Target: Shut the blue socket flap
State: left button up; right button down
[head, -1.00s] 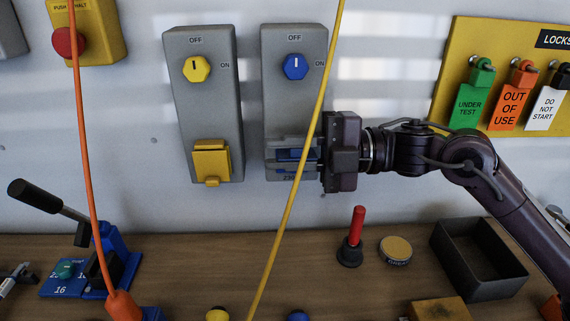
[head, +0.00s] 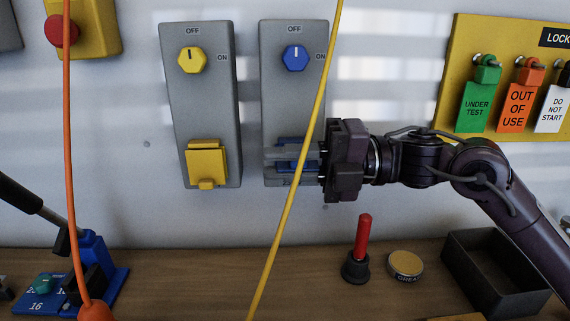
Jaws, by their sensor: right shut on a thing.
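The blue socket flap (head: 287,166) is on the lower part of the right grey switch box (head: 293,98), below a blue knob (head: 295,58) pointing to OFF. My right gripper (head: 283,153) reaches in from the right, its fingers lying across the flap and shut on it. The fingers and the yellow cable hide much of the flap, so its exact angle is hard to tell. My left gripper is not in view.
A yellow cable (head: 299,155) hangs in front of the right box; an orange cable (head: 68,150) hangs further left. The left box has a yellow flap (head: 206,163). On the bench stand a red-handled tool (head: 362,245), a round tin (head: 405,265) and a dark tray (head: 497,275).

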aim_at(307, 162)
jog(key=shift+r, duration=0.25)
jog(key=c, duration=1.4)
grip_release()
jog(key=shift+f, duration=0.1)
